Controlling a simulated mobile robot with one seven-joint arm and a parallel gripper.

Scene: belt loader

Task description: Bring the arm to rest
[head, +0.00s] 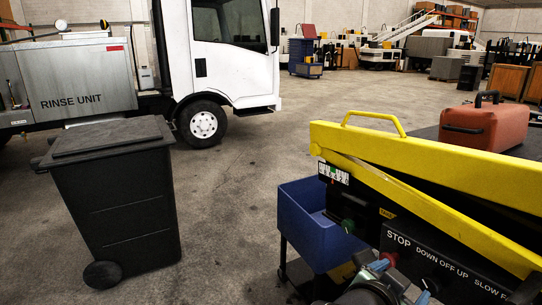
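My gripper (401,281) is at the bottom right, seen partly from behind, with two blue-tipped fingers apart. It looks open and empty. It is in front of the belt loader's black control panel (445,268), which is lettered STOP, DOWN OFF UP and SLOW. A red knob (390,257) shows close to the left finger; I cannot tell whether they touch. The lower part of the panel and the rest of my arm are cut off by the frame.
A yellow rail (425,160) with a handle runs above the panel. A blue bin (310,215) stands left of it. An orange-red case (482,127) lies behind. A black wheeled bin (118,200) and a white truck (232,55) stand left. The floor between is clear.

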